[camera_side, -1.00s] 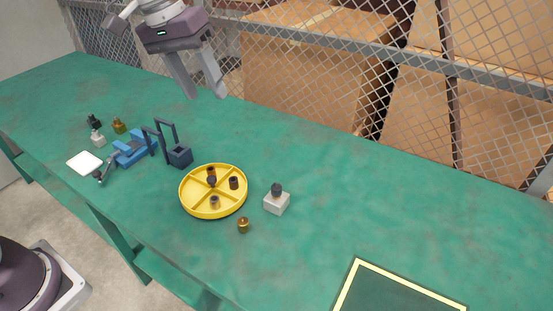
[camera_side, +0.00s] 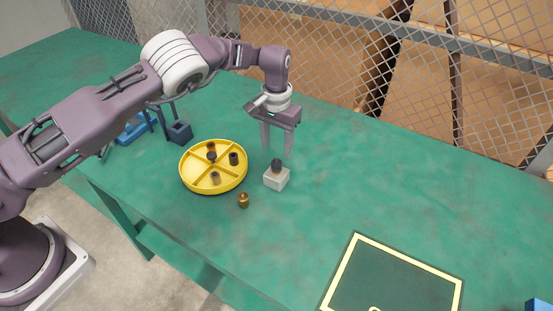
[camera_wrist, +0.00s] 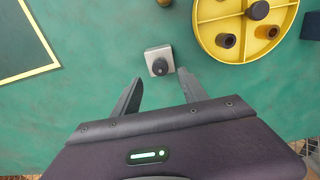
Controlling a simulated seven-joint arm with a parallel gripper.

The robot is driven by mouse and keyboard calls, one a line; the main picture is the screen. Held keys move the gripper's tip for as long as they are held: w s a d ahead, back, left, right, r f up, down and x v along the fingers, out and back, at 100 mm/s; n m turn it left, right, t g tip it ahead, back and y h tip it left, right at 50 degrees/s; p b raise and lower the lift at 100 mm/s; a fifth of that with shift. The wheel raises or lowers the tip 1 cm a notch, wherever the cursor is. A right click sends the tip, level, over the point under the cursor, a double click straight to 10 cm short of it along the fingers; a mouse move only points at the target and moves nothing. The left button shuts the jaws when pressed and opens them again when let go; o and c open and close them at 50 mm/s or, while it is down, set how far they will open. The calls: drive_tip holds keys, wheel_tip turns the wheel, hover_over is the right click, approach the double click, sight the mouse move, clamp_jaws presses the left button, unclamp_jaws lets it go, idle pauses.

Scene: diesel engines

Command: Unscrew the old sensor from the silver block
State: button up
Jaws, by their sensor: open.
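The silver block (camera_side: 276,181) stands on the green table, just right of the yellow tray. The old sensor (camera_side: 277,164), a dark round cap, sits upright on top of the block. In the wrist view the sensor (camera_wrist: 160,66) is seen from above on the block (camera_wrist: 151,52), ahead of my fingertips and between their lines. My gripper (camera_side: 278,152) is open and empty, pointing down beside and behind the sensor in the side view. In the wrist view my gripper (camera_wrist: 160,76) has its two fingers spread apart. I cannot tell whether a finger touches the block.
The yellow divided tray (camera_side: 188,183) holds several dark and brown cylindrical parts. A brass part (camera_side: 243,200) lies in front of it. A dark blue holder (camera_side: 180,132) stands behind left. A yellow-bordered mat (camera_side: 400,285) lies front right. The table right of the block is clear.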

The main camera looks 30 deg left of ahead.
sight(276, 162)
drive_tip(key=shift+f, duration=3.35)
clamp_jaws()
